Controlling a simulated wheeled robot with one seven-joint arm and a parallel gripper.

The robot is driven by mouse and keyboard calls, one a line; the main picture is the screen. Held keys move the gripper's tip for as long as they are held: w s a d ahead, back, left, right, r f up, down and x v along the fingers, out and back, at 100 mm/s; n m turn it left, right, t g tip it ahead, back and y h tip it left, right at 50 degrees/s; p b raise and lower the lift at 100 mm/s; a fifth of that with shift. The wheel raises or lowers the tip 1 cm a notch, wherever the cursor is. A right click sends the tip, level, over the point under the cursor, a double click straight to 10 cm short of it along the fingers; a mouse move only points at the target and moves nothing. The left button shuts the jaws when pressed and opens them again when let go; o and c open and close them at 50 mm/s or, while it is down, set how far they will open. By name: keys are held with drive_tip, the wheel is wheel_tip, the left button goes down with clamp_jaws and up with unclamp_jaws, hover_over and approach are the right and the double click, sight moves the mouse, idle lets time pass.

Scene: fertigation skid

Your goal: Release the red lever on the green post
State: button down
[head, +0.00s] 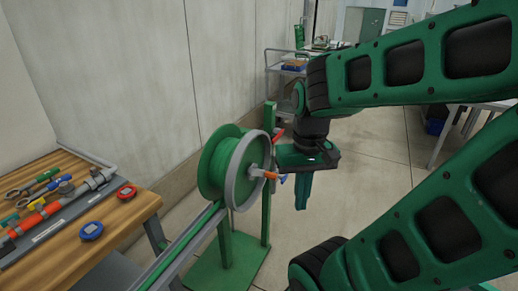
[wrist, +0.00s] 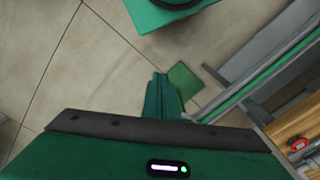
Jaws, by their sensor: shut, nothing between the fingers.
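The green post (head: 266,215) stands upright on a green base plate (head: 228,262) in the middle of the head view. The red lever (head: 279,134) shows as a short slanted red piece beside the upper post, close to my wrist. Its full shape and exact position are hard to tell. My gripper (head: 302,203) points down just right of the post, with its fingers together and empty. The gripper also shows in the wrist view (wrist: 163,78), above the floor. I cannot make out the lever in the wrist view.
A green reel (head: 213,165) with a grey rim is left of the post, its axle ending in an orange and blue tip (head: 271,175). A wooden bench (head: 100,222) with tools is at left. A grey cart (head: 277,72) stands behind. Floor (head: 350,185) right of my gripper is clear.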

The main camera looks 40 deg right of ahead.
drive_tip(key=shift+w+a, duration=0.1)
drive_tip(key=shift+a, duration=0.15)
drive_tip(key=w+d+f+m+t+y, duration=0.1)
drive_tip(key=w+d+f+m+y, duration=0.1)
drive_tip(key=w+d+f+m, duration=0.4)
drive_tip(key=w+d+f+m+t+y, duration=0.1)
drive_tip(key=w+d+f+m, duration=0.25)
drive_tip(key=w, duration=0.45)
drive_tip(key=w+d+f+m+t+y, duration=0.1)
drive_tip(key=w+d+f+m+y, duration=0.1)
drive_tip(key=w+d+f+m, duration=0.45)
drive_tip(key=w+d+r+m+t, duration=0.2)
drive_tip(key=d+m+t, duration=0.2)
drive_tip(key=d, duration=0.4)
drive_tip(key=w+d+r+m+t, duration=0.1)
drive_tip(key=w+d+m+t, duration=0.2)
drive_tip(key=d+m+t, duration=0.2)
drive_tip(key=d+t, duration=0.1)
drive_tip(key=d, duration=0.2)
drive_tip(key=shift+r+y, duration=0.3)
drive_tip(key=shift+r, duration=0.1)
drive_tip(key=shift+w, duration=0.1)
